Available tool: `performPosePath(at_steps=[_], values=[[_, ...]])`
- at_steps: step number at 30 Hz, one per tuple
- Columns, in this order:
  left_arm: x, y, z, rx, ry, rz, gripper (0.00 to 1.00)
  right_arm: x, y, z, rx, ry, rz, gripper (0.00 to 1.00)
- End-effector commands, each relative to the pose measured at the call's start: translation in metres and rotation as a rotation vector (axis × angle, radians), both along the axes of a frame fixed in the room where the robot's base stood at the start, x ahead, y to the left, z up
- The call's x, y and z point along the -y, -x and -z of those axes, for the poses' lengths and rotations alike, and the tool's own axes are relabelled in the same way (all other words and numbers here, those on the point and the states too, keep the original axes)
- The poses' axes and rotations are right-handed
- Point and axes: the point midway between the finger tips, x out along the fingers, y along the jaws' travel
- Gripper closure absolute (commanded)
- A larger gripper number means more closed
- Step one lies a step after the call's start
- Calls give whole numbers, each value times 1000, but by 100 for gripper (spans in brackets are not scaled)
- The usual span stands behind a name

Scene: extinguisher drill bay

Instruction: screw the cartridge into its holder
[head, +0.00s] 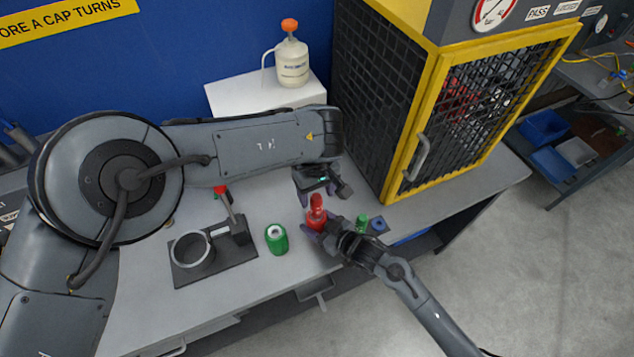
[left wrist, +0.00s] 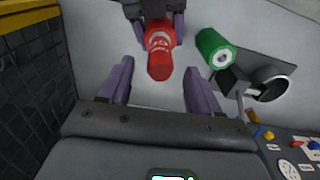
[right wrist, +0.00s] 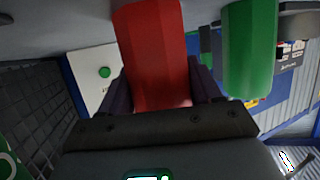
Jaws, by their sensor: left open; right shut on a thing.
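My right gripper (head: 322,230) is shut on the wide lower part of a red piece, which I take for the holder (head: 314,224), and holds it upright over the bench. A narrower red part, probably the cartridge (head: 317,204), stands upright on top of it; I cannot tell how deep it sits. The left wrist view shows its red end (left wrist: 159,68) between the spread fingers of my left gripper (head: 318,194), which is open just above and apart from it. The right wrist view shows only the wide red body (right wrist: 152,55).
A green cylinder (head: 277,240) with a pale ringed top stands left of the red piece. A dark ring fixture (head: 240,261) is at left. A yellow-framed cage (head: 436,120) stands behind right.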

Motion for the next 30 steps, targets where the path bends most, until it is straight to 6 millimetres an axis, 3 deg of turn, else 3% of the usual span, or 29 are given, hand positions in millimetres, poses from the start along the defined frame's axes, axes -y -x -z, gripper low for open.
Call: performPosePath(at_steps=[8, 30], values=[[3, -1, -7, 4, 4, -437, 37, 1, 0, 1, -1, 2, 1, 100], [5, -2, -37, 1, 13, -2180, 37, 1, 0, 1, -1, 2, 1, 100]])
